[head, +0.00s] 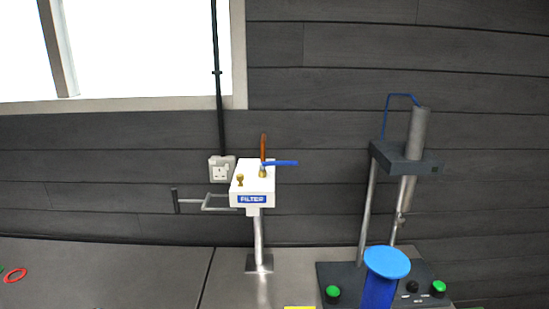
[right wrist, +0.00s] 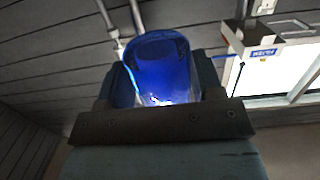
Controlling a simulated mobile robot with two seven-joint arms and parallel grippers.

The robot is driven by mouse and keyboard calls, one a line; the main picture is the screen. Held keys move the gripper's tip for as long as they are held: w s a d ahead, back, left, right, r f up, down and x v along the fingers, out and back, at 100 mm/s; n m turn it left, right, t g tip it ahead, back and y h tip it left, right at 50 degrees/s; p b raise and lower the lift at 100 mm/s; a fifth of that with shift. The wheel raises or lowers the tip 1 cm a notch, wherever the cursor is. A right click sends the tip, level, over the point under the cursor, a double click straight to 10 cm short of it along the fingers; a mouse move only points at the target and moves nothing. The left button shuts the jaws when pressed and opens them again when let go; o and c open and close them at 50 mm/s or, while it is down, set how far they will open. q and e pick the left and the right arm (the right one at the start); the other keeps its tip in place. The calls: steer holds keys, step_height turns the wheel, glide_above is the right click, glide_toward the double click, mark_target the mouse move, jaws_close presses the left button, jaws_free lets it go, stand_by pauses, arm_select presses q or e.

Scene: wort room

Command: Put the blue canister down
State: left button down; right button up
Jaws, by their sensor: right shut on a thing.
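The blue canister (head: 378,292) shows at the bottom of the head view, with a lighter blue round top (head: 387,262). It stands upright in front of the dark base of a press-like stand, and its lower part is cut off by the frame edge. In the right wrist view the blue canister (right wrist: 162,65) sits between the two dark fingers of my right gripper (right wrist: 162,85), which is shut on it. I cannot tell whether its underside touches anything. My left gripper is in neither view.
The stand's dark base (head: 345,275) carries green buttons (head: 333,291) and a raised head (head: 405,160) on posts. Left of it is a white filter box (head: 252,185) on a post. A red ring (head: 15,275) lies far left. The counter (head: 110,275) between is clear.

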steer(key=d, duration=0.1)
steer(key=s+d+f, duration=0.1)
steer(key=d, duration=0.1)
steer(key=d+f, duration=0.1)
steer(key=shift+s+d+f, duration=0.2)
steer(key=shift+s+d, duration=0.05)
steer(key=shift+d, duration=0.1)
steer(key=shift+s+f, duration=0.25)
steer(key=shift+f, duration=0.45)
